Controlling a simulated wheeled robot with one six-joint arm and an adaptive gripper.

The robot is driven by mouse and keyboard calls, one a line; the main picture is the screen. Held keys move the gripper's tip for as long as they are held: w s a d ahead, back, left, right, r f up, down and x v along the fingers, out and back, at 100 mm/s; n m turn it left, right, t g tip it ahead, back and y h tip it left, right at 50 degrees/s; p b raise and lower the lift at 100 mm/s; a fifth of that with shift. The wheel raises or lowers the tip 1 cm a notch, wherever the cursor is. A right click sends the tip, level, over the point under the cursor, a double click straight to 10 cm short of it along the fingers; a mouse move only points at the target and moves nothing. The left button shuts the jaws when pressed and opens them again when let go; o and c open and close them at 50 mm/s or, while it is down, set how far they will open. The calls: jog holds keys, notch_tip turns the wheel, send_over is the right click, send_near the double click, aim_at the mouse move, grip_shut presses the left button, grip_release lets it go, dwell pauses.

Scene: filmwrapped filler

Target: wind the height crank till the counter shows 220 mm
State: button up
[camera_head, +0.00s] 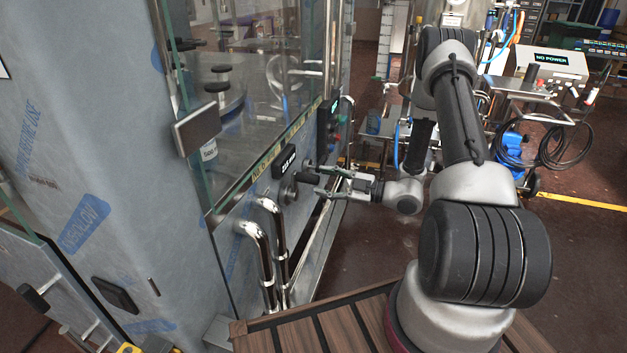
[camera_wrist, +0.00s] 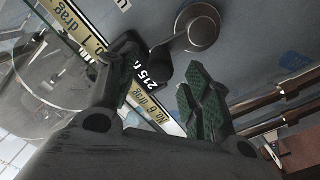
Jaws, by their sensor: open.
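The counter (camera_head: 285,161) is a small dark display on the machine's front panel. In the wrist view the counter (camera_wrist: 138,74) reads 215, with the unit partly cut off. The height crank (camera_head: 288,190) is just below the counter, with a round metal hub. In the wrist view the crank's hub (camera_wrist: 203,27) is near the top, and a dark handle reaches from it toward my fingers. My gripper (camera_head: 308,175) is open in front of the crank. In the wrist view my gripper (camera_wrist: 150,82) has its fingers apart, green pads showing; I cannot tell whether either touches the handle.
Bent chrome pipes (camera_head: 268,245) stand out below the crank. A glass guard (camera_head: 260,110) rises above the panel. A control box with buttons (camera_head: 329,122) is to the right. A bench with a "NO POWER" unit (camera_head: 552,62) and hanging cables stands at the back right.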

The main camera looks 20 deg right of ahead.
jog(key=v, duration=0.7)
jog(key=shift+s, duration=0.1)
